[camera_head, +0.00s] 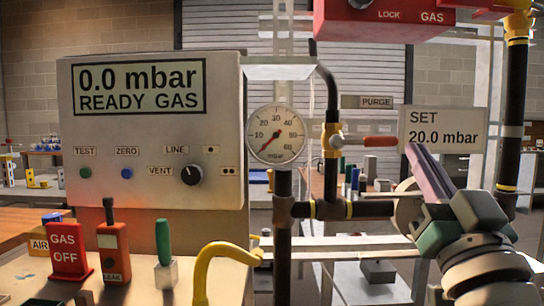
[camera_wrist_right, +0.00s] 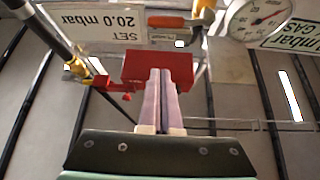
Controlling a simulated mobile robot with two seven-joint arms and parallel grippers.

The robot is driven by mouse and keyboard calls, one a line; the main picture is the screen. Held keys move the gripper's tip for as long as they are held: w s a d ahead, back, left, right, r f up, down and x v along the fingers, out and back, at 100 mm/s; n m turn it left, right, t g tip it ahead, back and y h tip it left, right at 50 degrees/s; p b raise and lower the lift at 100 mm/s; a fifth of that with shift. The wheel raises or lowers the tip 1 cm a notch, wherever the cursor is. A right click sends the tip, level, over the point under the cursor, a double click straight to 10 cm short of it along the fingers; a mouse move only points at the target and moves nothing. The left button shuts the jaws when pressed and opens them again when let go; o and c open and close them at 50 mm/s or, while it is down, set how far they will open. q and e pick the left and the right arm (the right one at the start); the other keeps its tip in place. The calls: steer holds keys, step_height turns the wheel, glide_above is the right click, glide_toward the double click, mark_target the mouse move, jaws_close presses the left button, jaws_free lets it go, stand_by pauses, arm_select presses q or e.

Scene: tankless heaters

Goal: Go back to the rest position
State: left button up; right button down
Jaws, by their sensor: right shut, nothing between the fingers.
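My right gripper (camera_head: 413,150) is in front of the gas panel at the right of the head view. Its two long fingers lie side by side, shut and empty, pointing up and away. In the right wrist view the shut fingers (camera_wrist_right: 160,74) overlap the red box (camera_wrist_right: 133,66) behind them, with no thing between them. The fingertips appear just below the SET 20.0 mbar sign (camera_head: 447,128) and to the right of the red purge valve handle (camera_head: 380,141). I cannot tell the depth gap. My left gripper is not in view.
The panel (camera_head: 225,130) reads 0.0 mbar, READY GAS. A round gauge (camera_head: 276,135) and dark pipes (camera_head: 362,209) stand beside it. A red GAS OFF sign (camera_head: 67,251), a red leak tool (camera_head: 112,250) and a yellow hooked tube (camera_head: 203,265) are at the lower left.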

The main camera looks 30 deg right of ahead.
steer(key=shift+w, duration=0.1)
steer(key=w+a+f+n+g+y+p, duration=0.1)
steer(key=a+f+n+g+y+p, duration=0.6)
steer(key=a+y+p, duration=0.4)
steer(key=s+a+n+g+y+p, duration=0.1)
steer(key=s+a+g+p, duration=0.3)
steer(key=s, duration=0.4)
steer(key=s+a+n+g+y+p, duration=0.1)
steer(key=s+a+g+y+p, duration=0.15)
steer(key=s+g, duration=0.5)
step_height(320, 180, up, 35)
steer(key=s+t+p, duration=0.1)
steer(key=p, duration=3.4)
steer(key=shift+a+h, duration=0.25)
steer(key=shift+h, duration=0.1)
